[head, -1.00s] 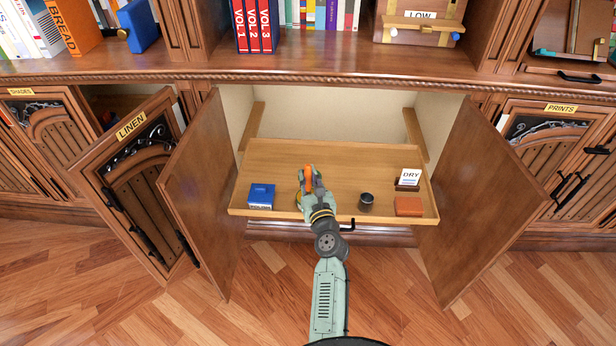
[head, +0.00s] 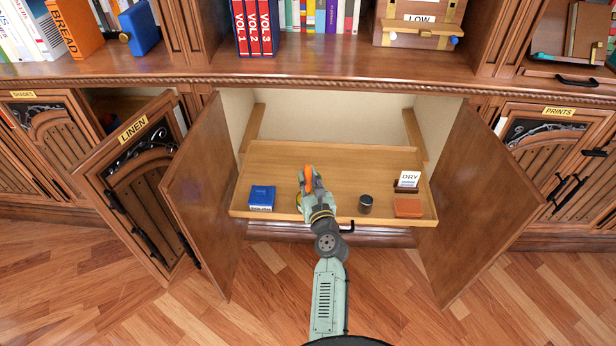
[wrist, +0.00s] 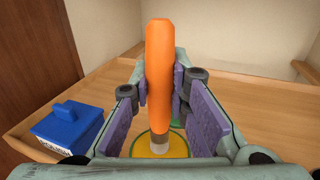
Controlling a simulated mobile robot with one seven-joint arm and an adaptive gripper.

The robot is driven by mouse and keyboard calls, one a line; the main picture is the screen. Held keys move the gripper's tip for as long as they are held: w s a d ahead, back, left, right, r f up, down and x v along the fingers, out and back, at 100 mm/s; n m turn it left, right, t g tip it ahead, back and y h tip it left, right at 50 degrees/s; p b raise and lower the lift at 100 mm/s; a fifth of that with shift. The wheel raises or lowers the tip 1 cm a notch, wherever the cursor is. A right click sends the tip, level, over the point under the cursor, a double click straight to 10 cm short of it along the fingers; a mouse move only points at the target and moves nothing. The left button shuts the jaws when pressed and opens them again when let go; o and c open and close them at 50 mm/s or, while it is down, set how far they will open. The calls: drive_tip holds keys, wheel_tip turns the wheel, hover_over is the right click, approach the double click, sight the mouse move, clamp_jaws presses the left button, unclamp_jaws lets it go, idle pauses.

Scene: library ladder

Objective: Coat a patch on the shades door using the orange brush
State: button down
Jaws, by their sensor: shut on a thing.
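My gripper (wrist: 160,100) is shut on the orange brush (wrist: 160,65), which also shows in the head view (head: 309,178). In the wrist view its handle points up between the finger pads. In the head view my gripper is over the pull-out tray, between the blue box and the dark cup. The shades door (head: 40,145) is at the far left, partly cut off, under its SHADES label (head: 36,94).
The LINEN door (head: 135,185) stands ajar before the shades door.

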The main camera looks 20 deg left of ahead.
sight(308, 167)
drive_tip(key=shift+r+p, duration=2.85)
drive_tip(key=shift+r, duration=0.25)
drive_tip(key=shift+f, duration=0.1)
